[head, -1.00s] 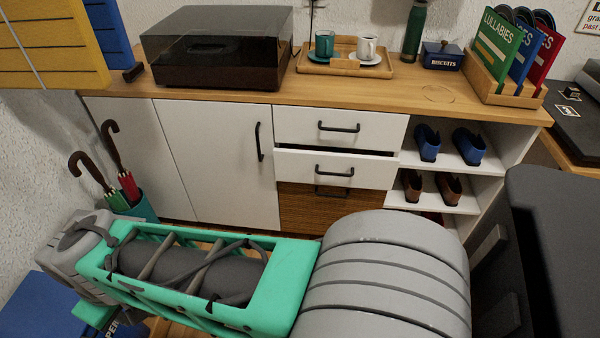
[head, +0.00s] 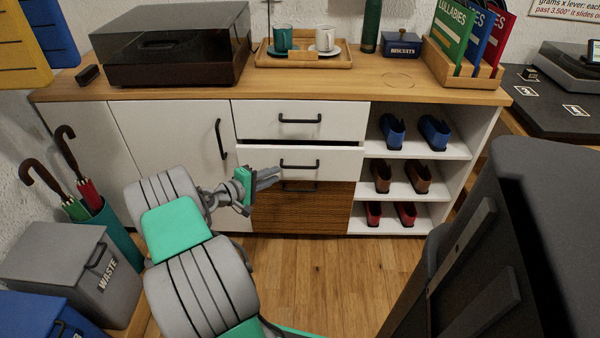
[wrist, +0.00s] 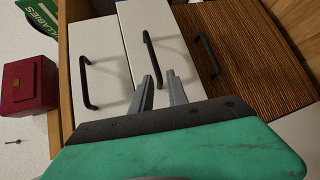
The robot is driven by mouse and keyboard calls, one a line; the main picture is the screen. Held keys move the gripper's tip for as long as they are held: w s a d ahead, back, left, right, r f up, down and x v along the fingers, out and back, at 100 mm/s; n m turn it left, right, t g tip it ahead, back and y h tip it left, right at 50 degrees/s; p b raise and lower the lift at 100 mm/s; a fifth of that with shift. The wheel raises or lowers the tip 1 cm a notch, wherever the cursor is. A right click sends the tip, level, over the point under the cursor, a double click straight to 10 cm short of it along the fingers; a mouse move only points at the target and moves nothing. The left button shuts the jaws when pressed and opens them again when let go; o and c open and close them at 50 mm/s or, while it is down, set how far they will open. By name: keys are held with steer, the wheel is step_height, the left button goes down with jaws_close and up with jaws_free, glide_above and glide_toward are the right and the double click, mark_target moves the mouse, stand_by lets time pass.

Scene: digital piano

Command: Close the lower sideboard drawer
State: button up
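The lower sideboard drawer (head: 340,164) has a white front and a dark bar handle. It stands out a little, with a dark gap above its front. In the wrist view its front (wrist: 172,38) is at the middle, turned sideways, ahead of my fingers. My gripper (head: 277,176) is in front of the drawer's left part, near its lower edge.
The upper drawer (head: 260,118) looks shut. Shoe shelves (head: 415,185) are at right, an umbrella stand (head: 118,235) and waste bin (head: 60,265) at left. A large dark object (head: 540,230) fills the right front.

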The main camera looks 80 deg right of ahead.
mark_target(300, 167)
steer(key=shift+g+h, duration=0.3)
steer(key=shift+g, duration=0.4)
steer(key=x, duration=0.3)
steer(key=s+b+x, duration=0.1)
steer(key=x, duration=0.2)
steer(key=a+b+x, duration=0.1)
steer(key=x, duration=0.3)
steer(key=shift+s, duration=0.4)
steer(key=shift+c, duration=0.4)
jaws_close()
